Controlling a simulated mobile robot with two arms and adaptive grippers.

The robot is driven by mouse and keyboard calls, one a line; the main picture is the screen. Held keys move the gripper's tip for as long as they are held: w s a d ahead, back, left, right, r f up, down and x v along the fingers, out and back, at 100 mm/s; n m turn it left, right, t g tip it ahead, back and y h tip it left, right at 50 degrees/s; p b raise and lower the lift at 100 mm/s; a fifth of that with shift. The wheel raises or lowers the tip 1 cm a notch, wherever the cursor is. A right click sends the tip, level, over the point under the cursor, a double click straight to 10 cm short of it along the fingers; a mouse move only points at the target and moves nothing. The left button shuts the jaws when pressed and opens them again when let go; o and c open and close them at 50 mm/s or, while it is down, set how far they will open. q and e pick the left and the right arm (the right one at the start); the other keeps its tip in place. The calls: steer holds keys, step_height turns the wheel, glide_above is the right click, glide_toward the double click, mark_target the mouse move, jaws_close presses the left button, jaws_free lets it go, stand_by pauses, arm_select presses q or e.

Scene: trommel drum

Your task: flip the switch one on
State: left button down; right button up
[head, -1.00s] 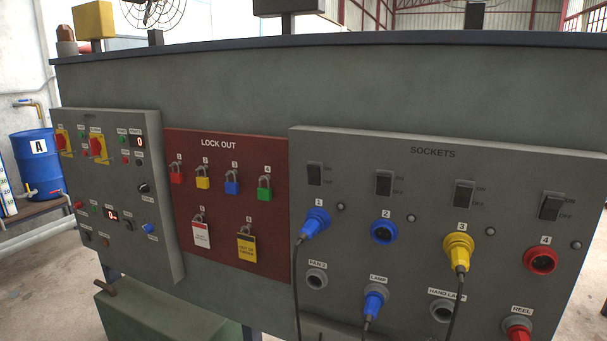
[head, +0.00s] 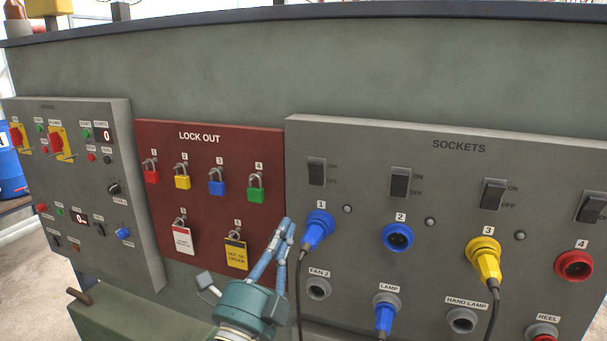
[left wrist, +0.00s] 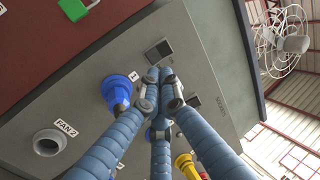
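Switch one (head: 317,171) is the dark rocker above blue socket 1 (head: 317,230), at the upper left of the grey sockets panel (head: 459,163). Its rocker position is too small to tell. My left gripper (head: 287,224) is in front of the panel's left edge, below and left of the switch, fingers pointing up. The fingertips look close together, with nothing held. In the left wrist view, the fingertips (left wrist: 161,76) meet just below a dark switch (left wrist: 159,51), which looks to be switch one. I cannot tell how far off they are. My right gripper is not in view.
A cable hangs from the blue plug in socket 1, close beside my left gripper. The red lock-out board (head: 220,142) with several padlocks is left of it. Other switches (head: 400,182) stand to the right. A fan (left wrist: 284,38) shows in the left wrist view.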

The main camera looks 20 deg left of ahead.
arm_select(q)
steer(key=shift+s+r, duration=0.15)
steer(key=shift+r, duration=0.25)
steer(key=p, duration=0.6)
glide_toward(310, 167)
steer(key=x, duration=0.6)
steer(key=shift+w+r, duration=0.15)
steer(key=shift+w, duration=0.35)
